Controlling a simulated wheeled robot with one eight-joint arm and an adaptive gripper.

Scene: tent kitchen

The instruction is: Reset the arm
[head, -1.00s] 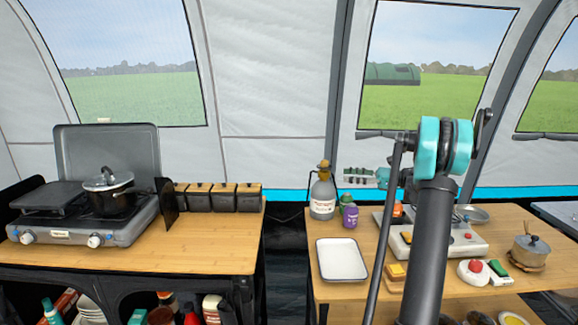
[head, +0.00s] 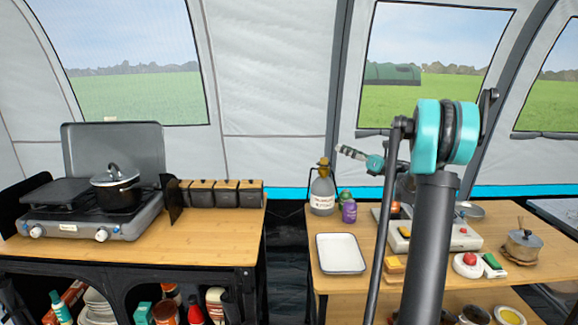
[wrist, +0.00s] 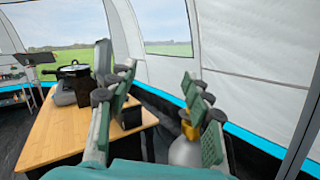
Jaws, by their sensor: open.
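My gripper (head: 347,152) is raised above the right-hand table, in front of the tent wall, and points left in the head view. In the wrist view its two padded fingers (wrist: 160,98) stand wide apart with nothing between them. My arm stands upright in the right half of the head view and hides part of the right table (head: 340,284). A grey bottle with a tan top (head: 322,192) stands below the gripper in the head view. It also shows partly behind the right finger in the wrist view (wrist: 184,152).
A camp stove (head: 80,226) with a black pot (head: 117,190) and black boxes (head: 226,196) stand on the left table (head: 190,235). The right table bears a white tray (head: 341,254), a purple bottle (head: 349,212) and a small pot (head: 523,246). A dark gap separates the tables.

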